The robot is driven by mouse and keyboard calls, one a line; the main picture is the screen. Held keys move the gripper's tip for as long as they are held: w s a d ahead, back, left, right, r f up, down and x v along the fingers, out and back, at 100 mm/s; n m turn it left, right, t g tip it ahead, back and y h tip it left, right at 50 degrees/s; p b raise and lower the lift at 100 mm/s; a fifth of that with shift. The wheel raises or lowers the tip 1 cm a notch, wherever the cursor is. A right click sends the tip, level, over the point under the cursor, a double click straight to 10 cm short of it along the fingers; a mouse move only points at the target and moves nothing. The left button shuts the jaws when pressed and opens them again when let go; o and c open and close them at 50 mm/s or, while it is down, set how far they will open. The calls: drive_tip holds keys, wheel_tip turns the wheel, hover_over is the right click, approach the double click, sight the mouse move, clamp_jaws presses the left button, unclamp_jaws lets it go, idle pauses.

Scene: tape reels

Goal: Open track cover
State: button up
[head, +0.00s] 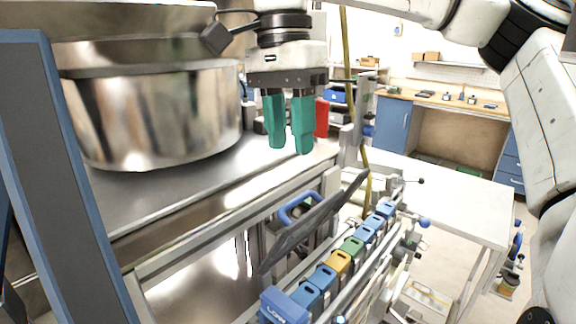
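My gripper (291,149) hangs in the upper middle of the head view, its two teal fingers pointing down with a gap between them. It holds nothing. The track cover (325,218) is a long dark panel below and to the right of it, seen at a steep tilt along the left side of the track. A blue loop handle (300,208) is on the cover's left side, well below my fingertips and apart from them. Several blue, yellow and green blocks (340,262) stand in a row on the track, uncovered in this view. The cover's hinge cannot be made out.
A large shiny metal drum (155,115) stands on the steel bench (175,195) left of my gripper. A blue-edged grey post (75,180) rises at the far left. A red part (321,118) shows just behind my fingers. A white table (455,205) lies to the right.

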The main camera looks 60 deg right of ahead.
sight(302, 194)
drive_tip(key=shift+s+d+f+p, duration=0.1)
drive_tip(key=shift+s+f, duration=0.15)
drive_tip(key=shift+f, duration=1)
drive_tip(key=shift+s+d+f+p, duration=0.15)
drive_tip(key=shift+s+f, duration=0.1)
drive_tip(key=shift+f, duration=1)
drive_tip(key=shift+s+f+p, duration=0.1)
drive_tip(key=shift+s+f, duration=0.15)
drive_tip(key=shift+f, duration=1)
clamp_jaws()
